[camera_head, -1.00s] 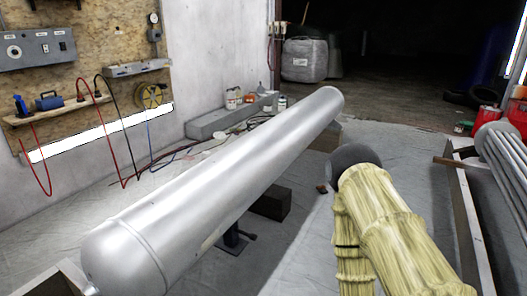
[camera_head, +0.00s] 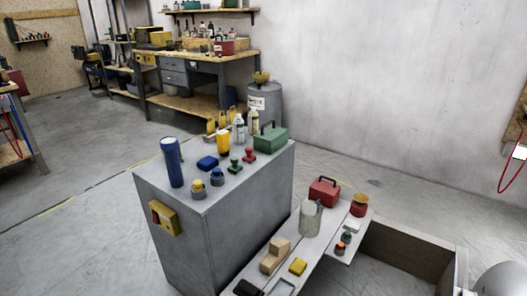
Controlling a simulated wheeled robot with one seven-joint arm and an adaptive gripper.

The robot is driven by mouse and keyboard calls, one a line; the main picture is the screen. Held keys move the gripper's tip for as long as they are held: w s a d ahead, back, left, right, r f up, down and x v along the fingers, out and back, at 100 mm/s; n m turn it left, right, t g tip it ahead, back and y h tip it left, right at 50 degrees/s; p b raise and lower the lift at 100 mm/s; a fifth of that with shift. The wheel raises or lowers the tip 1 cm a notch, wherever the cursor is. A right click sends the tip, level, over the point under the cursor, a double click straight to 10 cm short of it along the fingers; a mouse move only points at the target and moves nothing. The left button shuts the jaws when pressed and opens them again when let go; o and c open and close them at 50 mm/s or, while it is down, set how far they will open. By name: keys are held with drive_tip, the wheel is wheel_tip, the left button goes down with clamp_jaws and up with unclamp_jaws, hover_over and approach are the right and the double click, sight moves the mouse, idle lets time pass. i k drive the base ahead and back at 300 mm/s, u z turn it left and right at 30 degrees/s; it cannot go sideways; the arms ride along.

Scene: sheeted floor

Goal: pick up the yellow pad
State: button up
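A small yellow block-like pad (camera_head: 298,267) lies flat on a low pale bench (camera_head: 322,259) in the head view, at the lower middle. It is right of a tan wooden block (camera_head: 274,257) and apart from it. My gripper is not in view.
A tall grey cabinet (camera_head: 210,240) stands left of the bench, carrying bottles, stamps and a green box (camera_head: 271,138). On the bench are a metal can (camera_head: 311,219), a red toolbox (camera_head: 323,192) and a red jar (camera_head: 359,206). Floor at left is clear.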

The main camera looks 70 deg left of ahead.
sight(298, 268)
drive_tip(key=u, duration=1.95)
drive_tip(key=k, duration=0.5)
drive_tip(key=u, duration=1.85)
drive_tip(key=i, duration=1.1)
drive_tip(key=z, duration=2.05)
drive_tip(key=i, duration=0.5)
